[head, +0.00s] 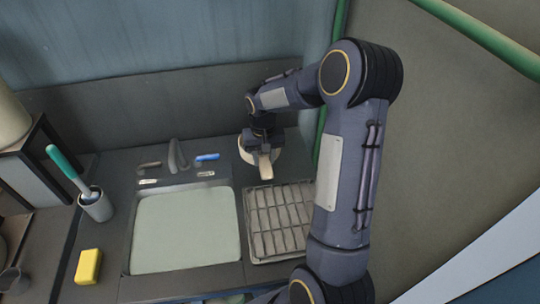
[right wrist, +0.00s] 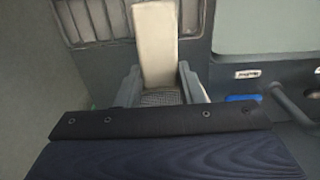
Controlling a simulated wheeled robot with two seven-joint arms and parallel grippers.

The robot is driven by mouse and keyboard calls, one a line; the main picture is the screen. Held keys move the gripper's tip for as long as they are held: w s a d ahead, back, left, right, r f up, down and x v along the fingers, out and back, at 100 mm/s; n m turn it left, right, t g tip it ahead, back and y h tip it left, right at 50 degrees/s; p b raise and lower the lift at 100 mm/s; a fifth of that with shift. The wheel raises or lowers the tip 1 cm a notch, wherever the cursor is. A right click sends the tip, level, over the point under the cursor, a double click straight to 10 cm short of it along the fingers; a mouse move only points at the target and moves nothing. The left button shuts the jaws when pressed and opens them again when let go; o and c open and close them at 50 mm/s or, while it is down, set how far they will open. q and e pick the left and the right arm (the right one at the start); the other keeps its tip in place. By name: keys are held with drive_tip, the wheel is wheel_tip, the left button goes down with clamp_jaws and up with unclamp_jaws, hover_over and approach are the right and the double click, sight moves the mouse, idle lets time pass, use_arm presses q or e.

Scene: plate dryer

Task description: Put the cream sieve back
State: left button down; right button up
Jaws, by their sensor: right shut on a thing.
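The cream sieve (head: 266,168) is behind the drying rack (head: 280,222) in the head view, its pale rim showing on both sides of my gripper and its handle pointing toward the rack. My right gripper (head: 262,148) is shut on it from above. In the right wrist view the cream sieve's flat handle (right wrist: 154,45) runs up between my right gripper's fingers (right wrist: 160,88), with dark mesh beside it. My wrist hides the rest of the bowl. I cannot tell whether the sieve touches the counter. My left gripper is not in view.
The sink (head: 185,232) lies left of the rack, with a faucet (head: 178,156) and a blue item (head: 207,157) behind it. A cup (head: 97,207) with a teal-handled brush and a yellow sponge (head: 88,267) stand farther left. A wall and green post are close on the right.

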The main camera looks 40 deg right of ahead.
drive_tip(key=w+d+f, duration=0.1)
drive_tip(key=d, duration=0.1)
drive_tip(key=w+d+f, duration=0.1)
drive_tip(key=w+d, duration=0.1)
drive_tip(key=shift+f, duration=0.2)
drive_tip(key=f, duration=0.1)
drive_tip(key=w+d+f+b, duration=0.1)
drive_tip(key=d+f, duration=0.1)
drive_tip(key=f, duration=0.1)
drive_tip(key=shift+w+d+b, duration=0.1)
drive_tip(key=shift+w+b, duration=0.25)
drive_tip(key=shift+w, duration=0.05)
drive_tip(key=shift+w+d+f, duration=0.35)
drive_tip(key=shift+d+f, duration=0.1)
drive_tip(key=shift+f, duration=0.25)
wheel_tip(320, 180, down, 3)
drive_tip(key=shift+w+d+f+b, duration=0.1)
drive_tip(key=shift+f+b, duration=0.05)
drive_tip(key=shift+b, duration=1)
drive_tip(key=shift+f, duration=0.1)
drive_tip(key=o, duration=1.2)
